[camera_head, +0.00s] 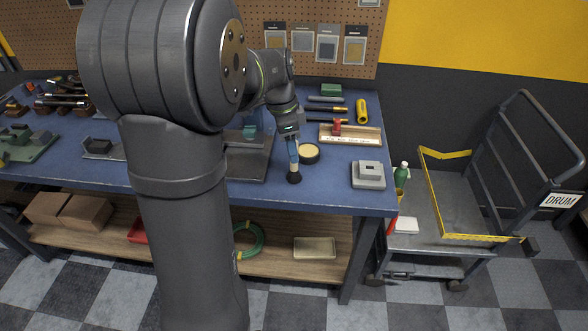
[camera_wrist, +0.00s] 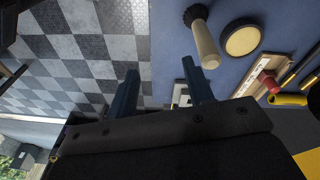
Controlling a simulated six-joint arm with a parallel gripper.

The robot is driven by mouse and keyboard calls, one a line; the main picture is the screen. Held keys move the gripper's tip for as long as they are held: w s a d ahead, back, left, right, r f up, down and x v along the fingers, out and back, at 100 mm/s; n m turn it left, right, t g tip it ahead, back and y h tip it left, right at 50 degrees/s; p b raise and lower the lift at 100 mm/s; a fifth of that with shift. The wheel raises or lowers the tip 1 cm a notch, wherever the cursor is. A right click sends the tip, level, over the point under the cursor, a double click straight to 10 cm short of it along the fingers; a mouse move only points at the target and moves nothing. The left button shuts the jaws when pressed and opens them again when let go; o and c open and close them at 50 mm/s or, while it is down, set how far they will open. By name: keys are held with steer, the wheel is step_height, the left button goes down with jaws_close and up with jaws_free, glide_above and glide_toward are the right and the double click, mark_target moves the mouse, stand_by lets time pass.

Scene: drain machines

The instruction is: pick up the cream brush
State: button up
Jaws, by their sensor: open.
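The cream brush (camera_wrist: 205,42) has a pale cream handle and a dark bristled end. In the wrist view it lies at upper centre-right, over the blue bench top, with its handle end close to the right fingertip and outside the gap between the fingers. In the head view its dark end (camera_head: 294,178) shows near the bench's front edge, just below my gripper (camera_head: 293,156); the handle is mostly hidden there. My gripper is also in the wrist view (camera_wrist: 160,78). It is open, with nothing between its two blue fingers. I cannot tell whether a finger touches the brush.
A round cream-topped tin (camera_head: 309,153) stands right beside the brush. A wooden tray (camera_head: 366,141) with a red item and a grey box (camera_head: 368,175) are farther right. The bench top (camera_head: 330,185) is clear between brush and box. A trolley (camera_head: 430,215) stands right of the bench.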

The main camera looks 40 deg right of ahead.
steer(key=w+a+f+n+t+h, duration=0.2)
steer(key=a+f+n, duration=0.4)
steer(key=a+n, duration=0.2)
steer(key=d, duration=0.4)
steer(key=w+d, duration=0.1)
steer(key=d, duration=0.3)
steer(key=w+d, duration=0.1)
steer(key=d, duration=0.3)
steer(key=shift+w+d, duration=0.1)
steer(key=shift+d, duration=0.1)
steer(key=shift+f, duration=0.65)
jaws_close()
steer(key=shift+r, duration=0.15)
